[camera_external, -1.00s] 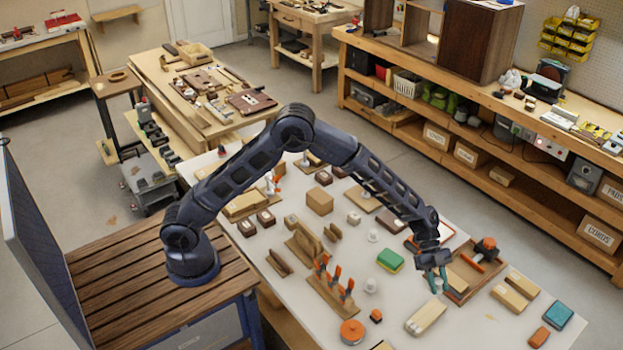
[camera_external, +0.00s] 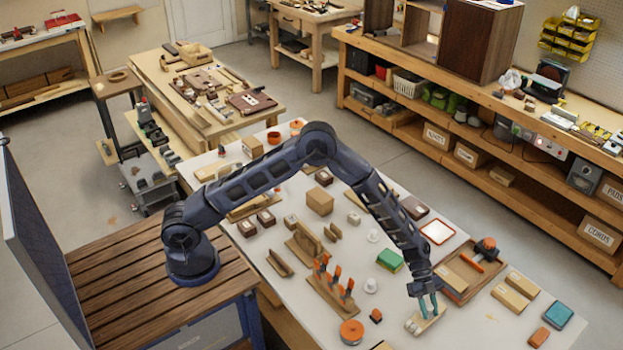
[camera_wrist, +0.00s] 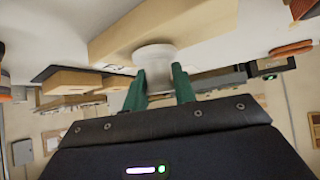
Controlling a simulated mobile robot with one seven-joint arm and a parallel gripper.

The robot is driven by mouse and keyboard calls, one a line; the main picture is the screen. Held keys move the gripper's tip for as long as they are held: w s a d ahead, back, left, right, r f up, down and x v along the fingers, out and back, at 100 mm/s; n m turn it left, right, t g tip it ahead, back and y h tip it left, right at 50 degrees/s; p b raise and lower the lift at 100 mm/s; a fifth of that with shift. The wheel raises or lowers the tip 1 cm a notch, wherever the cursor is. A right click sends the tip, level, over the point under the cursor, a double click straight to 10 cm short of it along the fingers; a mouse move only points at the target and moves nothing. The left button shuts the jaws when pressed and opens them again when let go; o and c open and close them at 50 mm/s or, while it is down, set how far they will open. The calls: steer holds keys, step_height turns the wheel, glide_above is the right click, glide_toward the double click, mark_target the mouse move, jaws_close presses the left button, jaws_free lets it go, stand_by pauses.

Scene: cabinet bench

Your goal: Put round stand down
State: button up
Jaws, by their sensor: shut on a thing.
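My gripper (camera_external: 428,307) points down over a pale wooden block (camera_external: 430,322) near the front of the white table. In the wrist view, my gripper's two green fingers (camera_wrist: 160,85) are shut on a small white round stand (camera_wrist: 154,56). The stand's wide end lies against or just in front of the pale block (camera_wrist: 165,25); I cannot tell whether they touch. In the outside view the fingers and wrist mostly hide the stand.
A wooden tray (camera_external: 452,281) with an orange-and-black tool is behind right. An orange round tin (camera_external: 352,332) and a small orange block (camera_external: 376,316) lie left. Two more white round pieces (camera_external: 371,286) stand nearby. Bare table shows right of the pale block (camera_external: 480,325).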

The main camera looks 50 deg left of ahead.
steer(key=shift+f, duration=0.3)
steer(key=o, duration=0.9)
steer(key=shift+o, duration=0.2)
